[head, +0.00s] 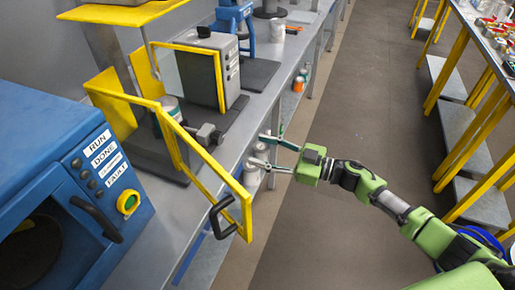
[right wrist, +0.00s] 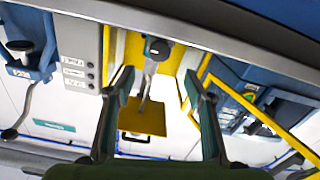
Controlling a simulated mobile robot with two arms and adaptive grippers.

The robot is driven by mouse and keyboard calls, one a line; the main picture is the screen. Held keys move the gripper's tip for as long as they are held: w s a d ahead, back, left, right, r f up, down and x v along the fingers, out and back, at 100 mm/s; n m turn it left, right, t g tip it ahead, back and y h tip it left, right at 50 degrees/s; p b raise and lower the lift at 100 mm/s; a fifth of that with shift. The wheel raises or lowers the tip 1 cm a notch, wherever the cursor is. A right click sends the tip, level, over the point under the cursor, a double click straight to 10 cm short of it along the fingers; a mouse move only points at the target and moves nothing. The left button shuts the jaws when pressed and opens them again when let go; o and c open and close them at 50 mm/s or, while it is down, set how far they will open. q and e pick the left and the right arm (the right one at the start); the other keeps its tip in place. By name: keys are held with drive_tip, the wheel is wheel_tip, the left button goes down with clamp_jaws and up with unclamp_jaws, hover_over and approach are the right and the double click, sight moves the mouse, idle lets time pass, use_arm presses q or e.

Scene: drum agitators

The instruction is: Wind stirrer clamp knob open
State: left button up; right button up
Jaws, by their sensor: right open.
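The drum stirrer stands on the bench in the head view, with a yellow frame guard (head: 232,192) swung out in front. A dark grey clamp-like part (head: 208,134) shows at its base; I cannot make out clearly which piece is the knob. My right gripper (head: 257,150) is open and empty, to the right of this part and apart from it, at the bench's front edge. In the right wrist view the open right gripper (right wrist: 157,84) has a grey rod with a dark-ended round part (right wrist: 158,48) beyond and between its fingers. My left gripper is not in view.
A blue machine (head: 60,190) with labelled buttons stands at the left. The aisle floor (head: 340,110) is clear.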

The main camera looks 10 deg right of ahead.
sight(222, 138)
drive_tip(key=w+a+m, duration=0.1)
drive_tip(key=w+a, duration=0.1)
drive_tip(key=a, duration=0.1)
drive_tip(key=w+a+m+p, duration=0.1)
drive_tip(key=w+a+m, duration=0.1)
drive_tip(key=a, duration=0.1)
drive_tip(key=w+a+m+p, duration=0.1)
drive_tip(key=w+a, duration=0.1)
drive_tip(key=a, duration=0.1)
drive_tip(key=shift+w+r, duration=0.1)
drive_tip(key=shift+w, duration=0.2)
idle(0.4)
drive_tip(key=c, duration=1.1)
